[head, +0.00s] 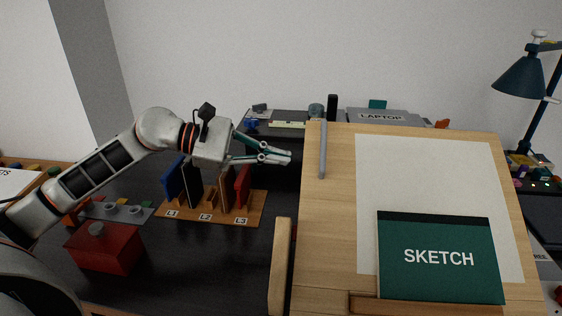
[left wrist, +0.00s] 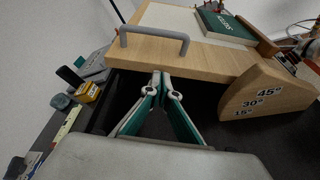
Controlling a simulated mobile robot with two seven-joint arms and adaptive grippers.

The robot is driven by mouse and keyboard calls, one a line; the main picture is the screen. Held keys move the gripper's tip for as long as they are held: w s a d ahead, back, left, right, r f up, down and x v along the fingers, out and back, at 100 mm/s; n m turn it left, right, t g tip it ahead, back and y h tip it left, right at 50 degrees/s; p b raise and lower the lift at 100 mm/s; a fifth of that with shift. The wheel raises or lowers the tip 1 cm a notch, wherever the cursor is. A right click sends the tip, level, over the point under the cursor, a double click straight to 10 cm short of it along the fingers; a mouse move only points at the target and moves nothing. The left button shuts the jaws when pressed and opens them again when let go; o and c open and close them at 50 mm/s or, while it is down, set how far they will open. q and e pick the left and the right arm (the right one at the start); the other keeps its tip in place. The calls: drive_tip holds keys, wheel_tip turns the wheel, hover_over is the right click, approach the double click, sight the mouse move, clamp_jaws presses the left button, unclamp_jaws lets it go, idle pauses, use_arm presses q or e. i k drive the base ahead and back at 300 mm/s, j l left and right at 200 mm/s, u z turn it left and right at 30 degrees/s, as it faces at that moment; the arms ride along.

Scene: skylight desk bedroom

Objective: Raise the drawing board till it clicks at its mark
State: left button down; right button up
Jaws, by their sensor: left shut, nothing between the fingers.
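The drawing board (head: 325,235) is pale wood with a paper sheet (head: 430,170) and a green SKETCH pad (head: 440,255) on it. In the left wrist view the board (left wrist: 195,58) has a grey bar handle (left wrist: 153,32) on its edge. Beside it a wooden side piece (left wrist: 268,95) carries the marks 45°, 30° and 15°; it also shows in the head view (head: 280,265). I cannot tell at which mark the board stands. My left gripper (head: 289,157) is shut and empty near the board's left edge; its fingertips (left wrist: 161,74) point at that edge. My right gripper is out of view.
A rack (head: 222,215) with upright books, labelled L1 to L3, and a red box (head: 105,250) stand on the dark desk to the left. A laptop (head: 380,117) lies behind the board. A blue lamp (head: 522,78) stands at the right.

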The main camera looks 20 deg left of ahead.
sight(351, 172)
drive_tip(key=k+j, duration=0.15)
drive_tip(key=k, duration=1.4)
